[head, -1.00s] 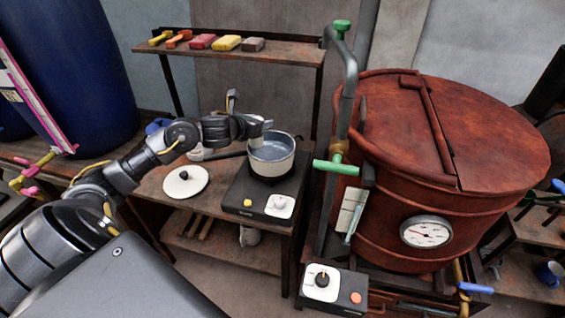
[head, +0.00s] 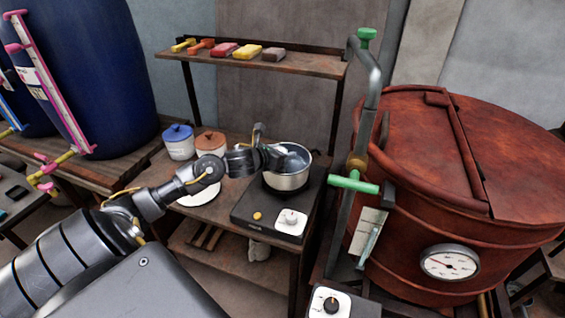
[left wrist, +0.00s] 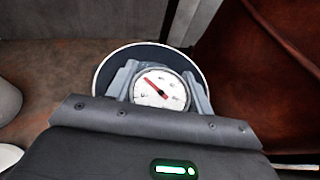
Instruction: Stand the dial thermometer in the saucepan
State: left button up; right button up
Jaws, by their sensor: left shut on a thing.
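The saucepan (head: 288,183) stands on the hotplate (head: 262,222), its open top facing up. My left gripper (head: 281,157) is over the left part of the saucepan's mouth and hides some of its rim. In the left wrist view, that gripper (left wrist: 160,85) is shut on the dial thermometer (left wrist: 160,91), whose round white face with a red needle points at the camera. The saucepan's rim (left wrist: 103,75) shows behind the dial. The stem is hidden, so I cannot tell whether it touches the pan. My right gripper is not in view.
A white lid (head: 203,197) lies left of the hotplate, partly behind my arm. A shelf (head: 310,66) with small blocks is above. A large rusty vat (head: 420,200) with green-handled pipework (head: 352,183) stands close on the right.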

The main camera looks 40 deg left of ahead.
pick_arm(q)
jog(key=shift+f, duration=1.8)
jog(key=shift+f, duration=0.15)
jog(key=o, duration=1)
jog(key=shift+o, duration=0.2)
jog(key=b+v, duration=0.1)
jog(key=v, duration=1.1)
jog(key=shift+r, duration=0.25)
jog(key=shift+d, duration=0.1)
